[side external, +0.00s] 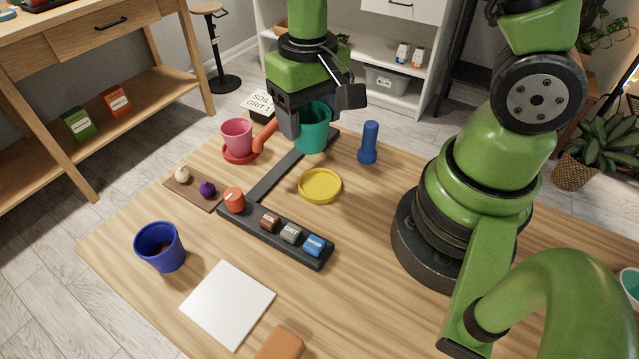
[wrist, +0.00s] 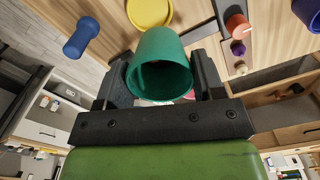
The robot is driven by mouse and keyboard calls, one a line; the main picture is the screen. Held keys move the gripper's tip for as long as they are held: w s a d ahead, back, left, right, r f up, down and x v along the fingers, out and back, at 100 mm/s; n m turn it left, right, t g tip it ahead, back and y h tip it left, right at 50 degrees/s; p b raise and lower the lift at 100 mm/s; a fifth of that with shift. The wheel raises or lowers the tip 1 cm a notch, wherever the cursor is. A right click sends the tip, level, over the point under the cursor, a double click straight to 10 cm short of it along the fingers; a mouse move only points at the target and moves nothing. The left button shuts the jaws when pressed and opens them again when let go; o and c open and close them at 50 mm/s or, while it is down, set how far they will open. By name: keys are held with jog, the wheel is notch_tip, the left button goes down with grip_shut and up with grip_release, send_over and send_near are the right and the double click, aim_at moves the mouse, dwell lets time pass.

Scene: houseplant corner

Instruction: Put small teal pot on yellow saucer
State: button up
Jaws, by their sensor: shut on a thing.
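The small teal pot (side external: 313,130) is in my gripper (side external: 319,113) at the back of the table, beyond the yellow saucer. The wrist view shows the pot (wrist: 160,62) between the two dark jaws, which are shut on it. Its open mouth faces the wrist camera. Whether its base touches the table is hard to tell. The yellow saucer (side external: 320,186) lies flat and empty on the wood, nearer the side camera than the pot. The saucer also shows at the top of the wrist view (wrist: 150,12).
A blue bottle-like object (side external: 368,143) stands right of the pot. A pink pot (side external: 237,136) sits on a red saucer (side external: 241,156), with an orange object (side external: 266,138) beside it. A dark rack (side external: 275,235) holds small labelled blocks. A blue pot (side external: 160,247) stands front left.

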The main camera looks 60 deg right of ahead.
jog(key=shift+s+d, duration=0.25)
jog(key=shift+d, duration=0.3)
jog(key=shift+s+d+f, duration=0.1)
jog(key=shift+d+f, duration=0.1)
jog(key=shift+f, duration=4.85)
jog(key=o, duration=0.9)
jog(key=shift+f, duration=0.1)
